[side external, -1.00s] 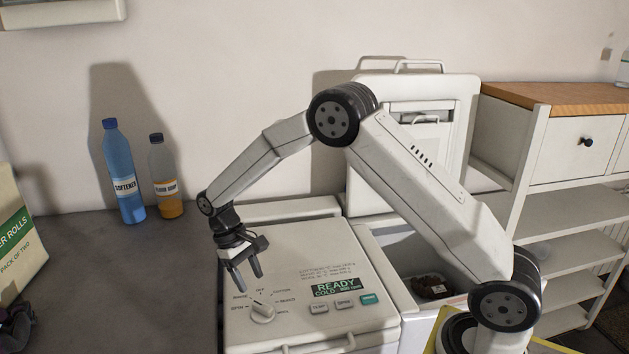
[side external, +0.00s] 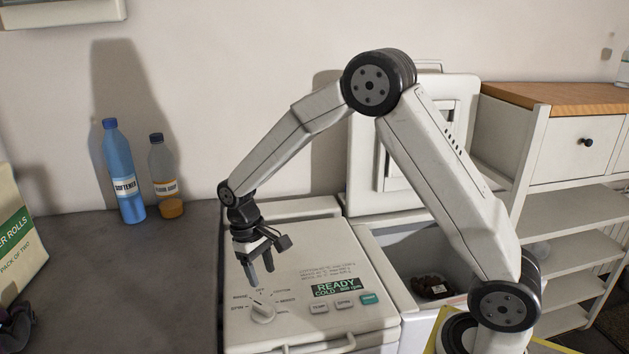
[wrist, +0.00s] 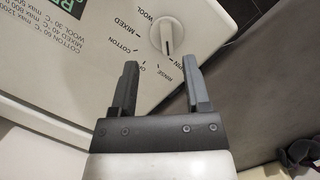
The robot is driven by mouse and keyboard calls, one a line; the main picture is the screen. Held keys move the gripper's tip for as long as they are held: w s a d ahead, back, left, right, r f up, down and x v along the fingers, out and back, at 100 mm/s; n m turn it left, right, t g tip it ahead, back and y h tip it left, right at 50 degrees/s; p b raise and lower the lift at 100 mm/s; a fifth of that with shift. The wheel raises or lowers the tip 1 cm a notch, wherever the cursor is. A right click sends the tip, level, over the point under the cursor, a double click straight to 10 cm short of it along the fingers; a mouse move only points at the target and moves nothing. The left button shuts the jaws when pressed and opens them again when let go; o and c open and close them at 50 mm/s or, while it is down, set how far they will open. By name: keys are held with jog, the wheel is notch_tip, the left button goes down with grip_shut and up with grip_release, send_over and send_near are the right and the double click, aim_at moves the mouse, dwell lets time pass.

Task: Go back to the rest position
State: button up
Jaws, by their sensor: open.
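My gripper (side external: 260,275) is open and empty in the side external view. It hangs with its fingers down above the closed lid (side external: 300,258) of the left toploader, just behind the white dial (side external: 263,310). In the wrist view my gripper (wrist: 161,92) has its two dark fingers apart with nothing between them. The dial (wrist: 167,35) shows beyond the fingertips, apart from them.
The right toploader (side external: 388,290) stands open with a dark item (side external: 430,287) inside. A softener bottle (side external: 124,175) and a floor soap bottle (side external: 164,180) stand on the grey counter (side external: 120,290). A shelf unit (side external: 560,215) is at the right.

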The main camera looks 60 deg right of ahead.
jog(key=s+d+r+t, duration=0.1)
jog(key=s+t, duration=0.4)
jog(key=s, duration=0.9)
jog(key=shift+d+r, duration=0.3)
jog(key=shift+r, duration=0.3)
